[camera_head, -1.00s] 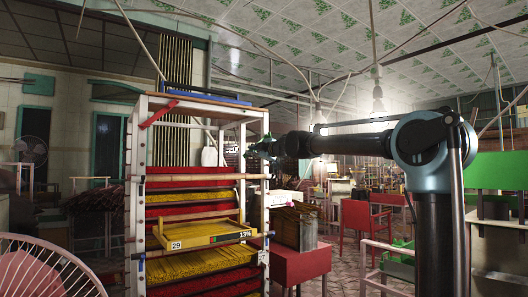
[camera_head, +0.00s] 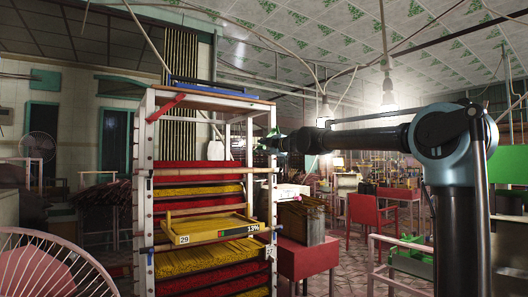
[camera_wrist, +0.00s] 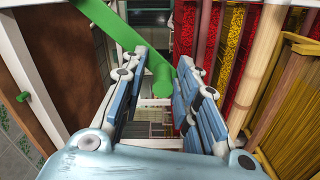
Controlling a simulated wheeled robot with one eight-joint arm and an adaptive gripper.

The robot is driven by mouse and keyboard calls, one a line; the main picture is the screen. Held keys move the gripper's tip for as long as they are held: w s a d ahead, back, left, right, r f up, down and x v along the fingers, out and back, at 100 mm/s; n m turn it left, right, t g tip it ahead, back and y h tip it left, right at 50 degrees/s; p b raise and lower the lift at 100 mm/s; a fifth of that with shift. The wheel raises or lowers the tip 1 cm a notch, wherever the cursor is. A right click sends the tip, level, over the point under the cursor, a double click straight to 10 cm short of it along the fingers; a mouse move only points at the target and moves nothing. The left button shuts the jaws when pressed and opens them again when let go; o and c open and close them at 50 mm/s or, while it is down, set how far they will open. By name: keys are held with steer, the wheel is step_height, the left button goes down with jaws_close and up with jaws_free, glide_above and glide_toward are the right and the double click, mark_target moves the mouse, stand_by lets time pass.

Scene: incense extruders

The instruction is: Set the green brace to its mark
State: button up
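The green brace shows in the wrist view as a slanted green bar (camera_wrist: 118,32) from the upper left, with a round peg (camera_wrist: 160,80) toward its lower end. The peg lies between the two blue-grey fingers of my gripper (camera_wrist: 167,72). The fingers stand apart on either side of it; I cannot tell whether they press on it. In the head view the green brace (camera_head: 272,133) is a small green patch at the rack's upper right post, and my gripper (camera_head: 272,143) is there too. The brace's mark cannot be made out.
A white rack (camera_head: 143,180) holds red and yellow incense layers. A red brace (camera_head: 166,107) sits at its upper left. A yellow tray (camera_head: 205,227) labelled 29 and 13% juts forward. A red table (camera_head: 308,258) stands right of the rack, a pink fan (camera_head: 45,265) at front left.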

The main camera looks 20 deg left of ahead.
steer(key=shift+s, duration=0.1)
steer(key=v, duration=1.1)
steer(key=shift+s+d, duration=0.15)
steer(key=shift+d, duration=0.25)
steer(key=shift+f, duration=0.1)
